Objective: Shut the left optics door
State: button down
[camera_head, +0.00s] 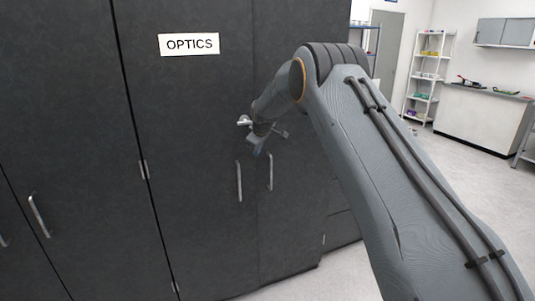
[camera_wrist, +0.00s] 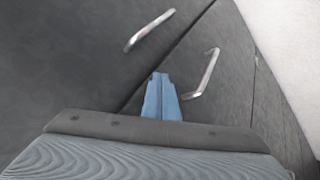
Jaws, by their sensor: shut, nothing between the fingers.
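The left optics door (camera_head: 190,130) is a dark grey panel with a white OPTICS label (camera_head: 189,44) near its top and an upright metal handle (camera_head: 239,181) near its right edge. It looks flush, or nearly so, with the narrower-looking right door (camera_head: 300,210), which has its own handle (camera_head: 270,171). I cannot tell whether a small gap remains. My gripper (camera_head: 257,150) is in front of the doors, just above the handles and near their seam. In the wrist view its blue fingers (camera_wrist: 160,82) are together and empty, pointing at the door fronts between the two handles.
More dark cabinet doors (camera_head: 60,120) with handles stand to the left. Free pale floor (camera_head: 455,190) lies to the right. Further back are a white shelf rack (camera_head: 427,75) and a white counter (camera_head: 480,115) with small items.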

jog(key=shift+w+a, duration=0.15)
jog(key=shift+w, duration=0.3)
jog(key=shift+s, duration=0.1)
jog(key=s+d+r+b, duration=0.2)
jog(key=s+d+r, duration=0.4)
jog(key=s+r, duration=0.15)
jog(key=s+d+f+m+g, duration=0.2)
jog(key=s+d+f+m, duration=0.1)
jog(key=s, duration=1.3)
jog(key=s+d+f+m+g, duration=0.2)
jog(key=s+d+f+m, duration=0.2)
jog(key=s, duration=1.2)
jog(key=s+d+f+m+g+h, duration=0.1)
jog(key=s+d+f+m, duration=0.3)
jog(key=s, duration=1.3)
jog(key=shift+f+g+b, duration=0.4)
jog(key=shift+f+g, duration=0.1)
jog(key=shift+f, duration=0.25)
